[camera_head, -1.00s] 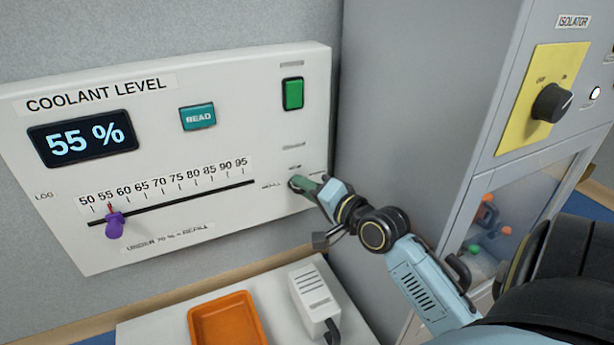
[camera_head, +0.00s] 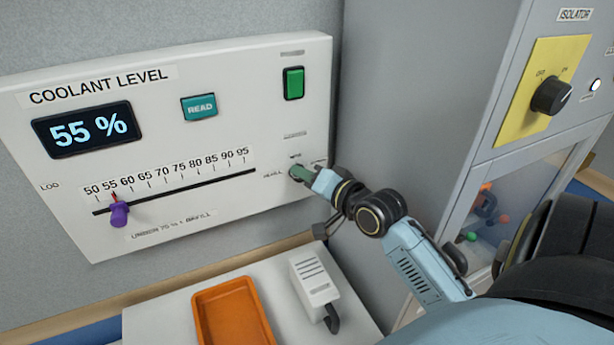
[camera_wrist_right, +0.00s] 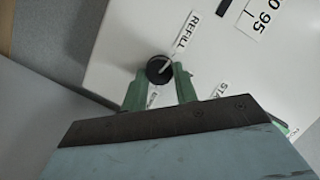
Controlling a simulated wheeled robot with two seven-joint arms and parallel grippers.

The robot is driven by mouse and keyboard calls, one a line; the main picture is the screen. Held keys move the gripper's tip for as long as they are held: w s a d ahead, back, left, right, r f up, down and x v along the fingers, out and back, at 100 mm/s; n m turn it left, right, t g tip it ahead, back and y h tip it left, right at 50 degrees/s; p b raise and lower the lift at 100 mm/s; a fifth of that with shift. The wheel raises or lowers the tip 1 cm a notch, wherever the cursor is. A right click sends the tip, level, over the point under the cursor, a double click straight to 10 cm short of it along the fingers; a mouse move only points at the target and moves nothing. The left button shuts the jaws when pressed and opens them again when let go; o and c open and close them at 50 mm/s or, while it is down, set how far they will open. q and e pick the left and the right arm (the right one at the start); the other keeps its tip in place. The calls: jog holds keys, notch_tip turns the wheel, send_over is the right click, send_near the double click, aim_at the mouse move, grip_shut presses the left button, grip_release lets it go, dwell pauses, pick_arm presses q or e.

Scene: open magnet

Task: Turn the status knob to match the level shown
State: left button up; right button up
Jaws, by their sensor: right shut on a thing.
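The white coolant panel (camera_head: 230,80) has a display (camera_head: 82,130) reading 55 %. Its purple slider (camera_head: 119,213) stands near the 55 mark of the scale. The black status knob (camera_wrist_right: 159,69) is at the panel's lower right, mostly hidden by my gripper in the head view. In the right wrist view its pale pointer line is directed toward the REFILL label (camera_wrist_right: 187,32). My right gripper (camera_wrist_right: 157,84) is shut on the knob, with a green finger on each side. It also shows in the head view (camera_head: 303,173). My left gripper is out of view.
A green switch (camera_head: 294,84) and a teal READ button (camera_head: 199,107) sit on the panel. Below are an orange tray (camera_head: 203,310) and a white handset (camera_head: 312,277) on a white surface. A grey cabinet with an isolator knob (camera_head: 551,96) stands close on the right.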

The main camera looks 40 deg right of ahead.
jog(key=o, duration=1)
jog(key=shift+s+a+r, duration=0.1)
jog(key=shift+s+r, duration=0.3)
jog(key=shift+s, duration=1.8)
jog(key=shift+s+r, duration=0.45)
jog(key=shift+s, duration=1.7)
jog(key=shift+s+a+r, duration=0.1)
jog(key=shift+s+r, duration=0.3)
jog(key=shift+s, duration=1.8)
jog(key=shift+f, duration=0.1)
